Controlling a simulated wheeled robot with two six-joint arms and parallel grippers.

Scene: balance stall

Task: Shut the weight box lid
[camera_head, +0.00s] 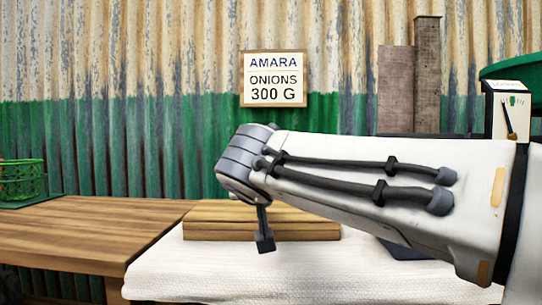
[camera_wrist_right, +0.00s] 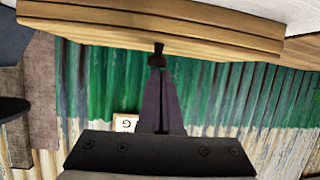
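The wooden weight box (camera_head: 312,229) lies on the white cloth in the middle of the head view. A seam runs along its front, and its lid (camera_head: 225,211) looks down flat on the body. The box also shows upside down across the top of the right wrist view (camera_wrist_right: 90,28). My right gripper (camera_head: 264,243) hangs in front of the box in the head view. In the right wrist view its fingers (camera_wrist_right: 158,62) are together, with nothing seen between them. Their tips are at or very near the box's edge; contact is unclear. My left gripper is out of view.
A wooden table (camera_head: 80,235) with a green basket (camera_head: 22,180) is at left. The white cloth (camera_head: 210,275) is clear in front. A scale with a dial (camera_head: 508,115) and green pan (camera_head: 515,68) stands at right. A price sign (camera_head: 274,79) hangs on the corrugated wall.

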